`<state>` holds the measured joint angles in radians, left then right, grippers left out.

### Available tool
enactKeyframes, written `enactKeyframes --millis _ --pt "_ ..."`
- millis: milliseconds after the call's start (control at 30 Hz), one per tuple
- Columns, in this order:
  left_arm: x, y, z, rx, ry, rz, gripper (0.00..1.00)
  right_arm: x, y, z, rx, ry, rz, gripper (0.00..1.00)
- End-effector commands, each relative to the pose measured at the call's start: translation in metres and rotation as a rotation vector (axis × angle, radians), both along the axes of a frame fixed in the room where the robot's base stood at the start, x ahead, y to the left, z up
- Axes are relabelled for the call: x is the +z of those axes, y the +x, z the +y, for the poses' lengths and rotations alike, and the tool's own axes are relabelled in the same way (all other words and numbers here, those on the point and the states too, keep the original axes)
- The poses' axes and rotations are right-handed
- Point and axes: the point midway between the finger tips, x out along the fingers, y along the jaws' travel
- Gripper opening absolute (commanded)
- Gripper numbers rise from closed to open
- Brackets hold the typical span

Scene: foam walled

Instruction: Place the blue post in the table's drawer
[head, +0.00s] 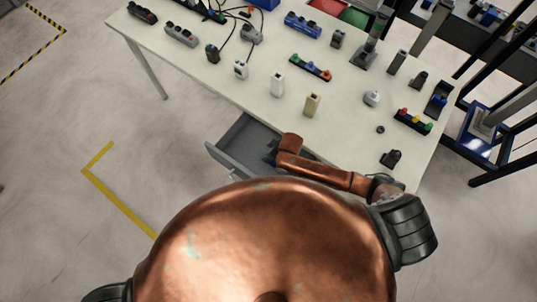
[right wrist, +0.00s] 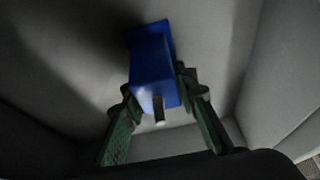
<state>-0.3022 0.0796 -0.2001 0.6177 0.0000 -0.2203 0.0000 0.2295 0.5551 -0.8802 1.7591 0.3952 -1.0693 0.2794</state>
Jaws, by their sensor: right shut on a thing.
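The blue post (right wrist: 152,62) is between the two green-padded fingers of my right gripper (right wrist: 156,92) in the right wrist view. The gripper is shut on it. Grey drawer walls surround them, and a dark shadow falls to the left of the post. I cannot tell if the post touches the drawer floor. In the head view the table's grey drawer (head: 232,146) is pulled open at the front edge. My right gripper (head: 271,154) reaches down into it, mostly hidden by my copper arm; the post is hidden there. My left gripper is not in view.
The white table (head: 250,90) holds several plugs, power strips, switches and small blocks. A white block (head: 277,84) and a beige block (head: 312,104) stand near the drawer. A blue-framed stand (head: 481,130) is at the right. The floor at left is clear.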

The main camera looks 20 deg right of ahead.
Motion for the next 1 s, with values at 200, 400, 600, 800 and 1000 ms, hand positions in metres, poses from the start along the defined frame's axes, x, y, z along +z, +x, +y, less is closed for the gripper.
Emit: enactKeyframes --millis 200,400,600,800,1000 --pt "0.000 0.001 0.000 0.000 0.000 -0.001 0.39 -0.002 0.000 0.000 0.000 0.001 -0.001 0.00" --pt "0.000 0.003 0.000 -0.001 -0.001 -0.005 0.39 -0.002 0.000 0.000 0.000 0.000 0.000 0.41" --pt "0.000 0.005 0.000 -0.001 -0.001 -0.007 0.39 -0.002 0.000 0.000 0.000 0.000 0.000 0.44" --pt "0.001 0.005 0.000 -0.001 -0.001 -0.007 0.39 0.002 0.000 -0.001 0.000 -0.001 -0.001 0.44" --pt "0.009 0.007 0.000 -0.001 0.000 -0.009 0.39 0.031 -0.009 -0.008 0.000 0.000 -0.001 0.44"
